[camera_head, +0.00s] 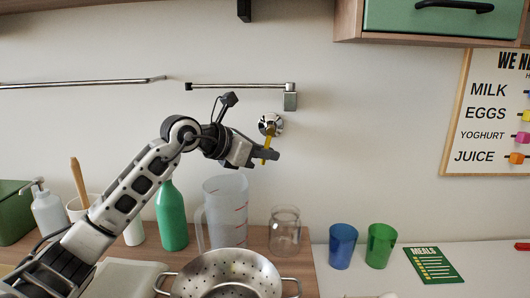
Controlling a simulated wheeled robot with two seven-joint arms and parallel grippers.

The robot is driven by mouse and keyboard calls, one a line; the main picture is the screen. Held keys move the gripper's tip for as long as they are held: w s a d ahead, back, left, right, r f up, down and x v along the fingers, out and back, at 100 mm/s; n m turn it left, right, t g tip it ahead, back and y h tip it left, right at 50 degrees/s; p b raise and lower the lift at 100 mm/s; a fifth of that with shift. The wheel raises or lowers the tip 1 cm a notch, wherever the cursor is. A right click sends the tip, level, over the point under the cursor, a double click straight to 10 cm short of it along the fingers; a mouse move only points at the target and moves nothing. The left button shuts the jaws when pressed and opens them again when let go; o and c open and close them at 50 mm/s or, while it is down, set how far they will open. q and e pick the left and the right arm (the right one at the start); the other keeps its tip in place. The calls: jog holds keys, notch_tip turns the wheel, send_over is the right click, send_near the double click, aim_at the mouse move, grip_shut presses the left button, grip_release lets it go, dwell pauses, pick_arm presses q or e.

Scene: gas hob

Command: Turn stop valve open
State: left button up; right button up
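The stop valve (277,124) is a round chrome fitting on the wall near the middle of the picture. Its yellow lever handle (268,144) hangs down from it, leaning slightly to the left. My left gripper (264,155) reaches in from the left at the lower part of the handle. Its dark fingers overlap the handle in this view. I cannot tell whether they are closed on it or only beside it. My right gripper is not in view.
A metal rail (235,86) is fixed on the wall above the valve. Below stand a clear measuring jug (226,215), a glass jar (285,232), a green bottle (172,218) and a colander (228,268).

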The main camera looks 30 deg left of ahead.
pick_arm(q)
jog(key=shift+w+d+f+b, duration=0.15)
jog(key=shift+f+b, duration=0.25)
jog(key=shift+b, duration=0.7)
grip_shut()
jog(key=shift+d+n+t+h+b, duration=0.1)
jog(key=shift+n+t+h+b, duration=0.25)
jog(key=shift+b, duration=0.3)
jog(key=shift+w+d+r+n+t+h+b, duration=0.15)
jog(key=shift+d+r+n+t+h+b, duration=0.15)
jog(key=shift+t+b, duration=0.35)
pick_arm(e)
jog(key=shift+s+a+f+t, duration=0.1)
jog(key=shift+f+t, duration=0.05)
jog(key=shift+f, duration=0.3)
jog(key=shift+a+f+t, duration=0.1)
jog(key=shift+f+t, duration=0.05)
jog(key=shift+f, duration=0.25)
pick_arm(q)
jog(key=o, duration=0.6)
grip_release()
jog(key=shift+a, duration=0.1)
